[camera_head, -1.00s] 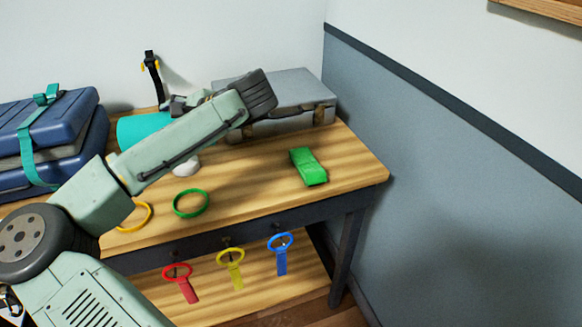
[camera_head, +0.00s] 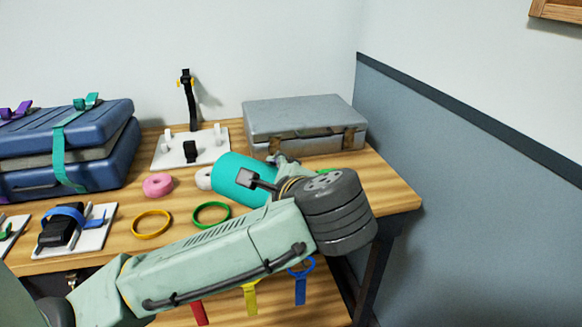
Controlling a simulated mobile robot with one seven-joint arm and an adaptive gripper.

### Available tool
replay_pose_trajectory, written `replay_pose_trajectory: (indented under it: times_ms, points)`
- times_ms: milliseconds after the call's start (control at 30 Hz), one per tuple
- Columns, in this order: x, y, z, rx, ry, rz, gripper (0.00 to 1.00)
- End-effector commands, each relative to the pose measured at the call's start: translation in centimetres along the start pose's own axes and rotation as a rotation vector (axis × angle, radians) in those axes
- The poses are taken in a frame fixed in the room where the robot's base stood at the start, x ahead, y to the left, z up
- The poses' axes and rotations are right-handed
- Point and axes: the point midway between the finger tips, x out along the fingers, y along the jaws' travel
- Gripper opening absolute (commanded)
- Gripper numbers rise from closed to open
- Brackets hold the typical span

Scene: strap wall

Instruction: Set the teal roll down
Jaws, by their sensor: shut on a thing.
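The teal roll (camera_head: 232,178) is a wide cylinder lying on its side, seen above the right half of the wooden table (camera_head: 290,179). My gripper (camera_head: 262,182) is shut on the teal roll from the right, with one dark finger pad showing against it. I cannot tell whether the roll touches the table or hangs a little above it. My forearm and wrist hide the table's front right part and the far side of the grip.
A grey case (camera_head: 300,118) stands behind the roll. A pink roll (camera_head: 158,186), a white roll (camera_head: 204,178), a green ring (camera_head: 211,214) and a yellow ring (camera_head: 151,223) lie left of it.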

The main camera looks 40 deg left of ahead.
Motion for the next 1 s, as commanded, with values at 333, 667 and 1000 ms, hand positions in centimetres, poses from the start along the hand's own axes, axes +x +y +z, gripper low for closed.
replay_pose_trajectory:
  times_ms: [333, 667, 1000]
  points:
    - [7.8, -5.4, -0.9, -0.002, -0.002, 0.002, 0.42]
    - [11.1, -6.7, -1.7, -0.003, -0.003, 0.000, 0.42]
    - [12.5, -4.5, -3.3, -0.003, -0.002, -0.002, 0.42]
